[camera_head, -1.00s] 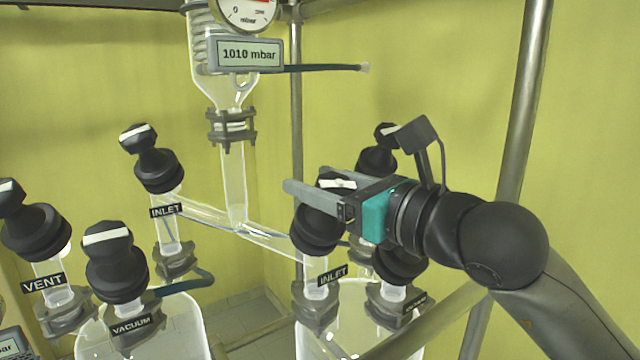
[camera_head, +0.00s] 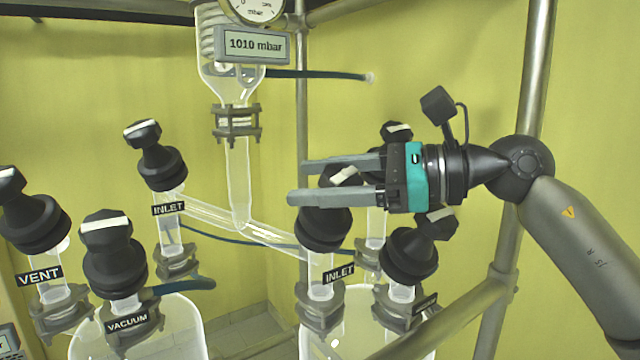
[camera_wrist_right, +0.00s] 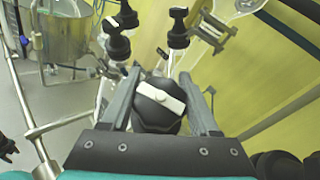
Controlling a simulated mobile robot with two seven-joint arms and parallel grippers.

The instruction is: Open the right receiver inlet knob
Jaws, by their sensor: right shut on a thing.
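The right receiver inlet knob (camera_head: 323,222) is black with a white bar on top. It stands above the right INLET label (camera_head: 339,272). My right gripper (camera_head: 297,182) comes in from the right, with its two long grey fingers either side of the knob's top, shut on it. In the right wrist view the knob (camera_wrist_right: 158,115) sits between the fingers, its white bar tilted down to the right. The fingers partly hide the knob top in the head view. My left gripper is not in view.
Behind and below my gripper are two more black knobs (camera_head: 397,131) (camera_head: 411,254). The left receiver has an inlet knob (camera_head: 156,158), a vacuum knob (camera_head: 112,255) and a vent knob (camera_head: 33,215). A glass tube (camera_head: 238,185) and metal frame posts (camera_head: 302,100) stand close by.

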